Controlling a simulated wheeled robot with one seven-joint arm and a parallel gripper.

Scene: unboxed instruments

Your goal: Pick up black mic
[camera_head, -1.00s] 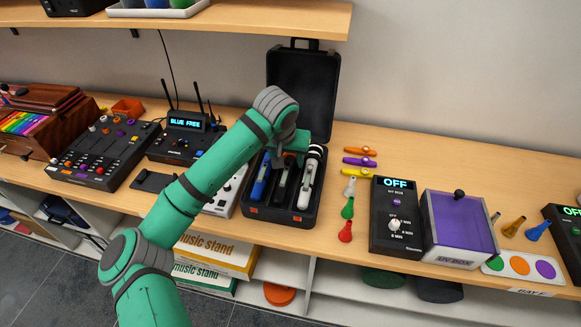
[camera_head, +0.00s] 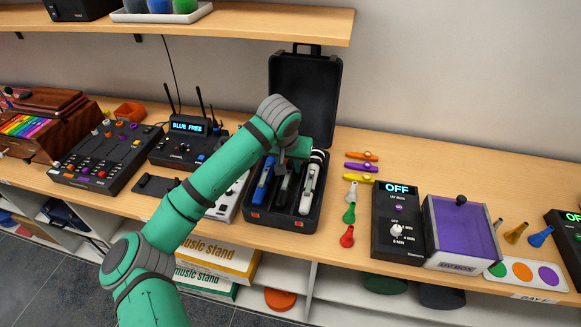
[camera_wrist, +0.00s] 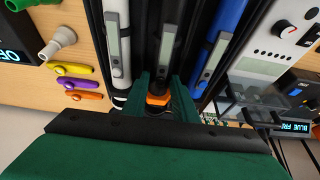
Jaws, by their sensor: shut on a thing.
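The black mic (camera_head: 283,191) lies in the middle slot of the open black case (camera_head: 313,225), between the blue mic (camera_head: 262,182) and the white mic (camera_head: 309,190). In the wrist view the black mic (camera_wrist: 166,45) runs away from my gripper, with an orange band (camera_wrist: 157,99) at its near end. My gripper (camera_wrist: 163,93) has its green fingers on both sides of that near end and is shut on the mic. In the head view my gripper (camera_head: 287,163) is low over the case's back part, and my wrist hides the contact.
The case's raised lid (camera_head: 306,100) stands behind my gripper. Whistles, including a yellow one (camera_head: 361,178), lie right of the case, beside the timer box (camera_head: 397,225). A mixer and a wireless receiver (camera_head: 187,143) stand to the left. A shelf (camera_head: 240,22) hangs above.

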